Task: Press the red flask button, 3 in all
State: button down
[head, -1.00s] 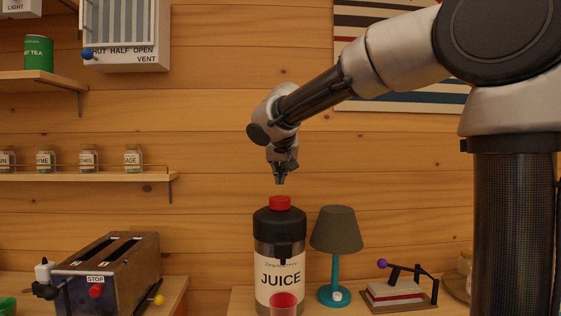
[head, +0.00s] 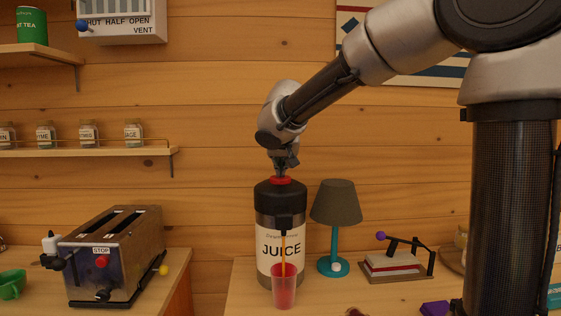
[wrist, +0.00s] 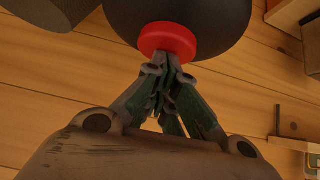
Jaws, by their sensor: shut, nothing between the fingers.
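The juice flask (head: 268,232) stands on the counter, with a black top and a "JUICE" label. Its red button (head: 280,181) is on top and also shows in the wrist view (wrist: 168,40). My gripper (head: 281,174) is shut and empty, pointing down, with its fingertips (wrist: 166,58) at the button. The button sits low against the black top.
A lamp (head: 336,205) stands close to the flask's right. A press-like device with a purple-knobbed lever (head: 398,262) is further right. A toaster (head: 115,255) stands on the left counter. A spice shelf (head: 90,151) hangs on the wall at left.

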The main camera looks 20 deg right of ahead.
aim_at(280, 178)
jog(key=shift+f, duration=0.15)
jog(key=r, duration=0.5)
jog(key=shift+s+a, duration=0.1)
jog(key=shift+s, duration=0.2)
jog(key=v, duration=0.9)
dwell(0.4)
notch_tip(280, 178, up, 2)
jog(key=shift+r, duration=0.1)
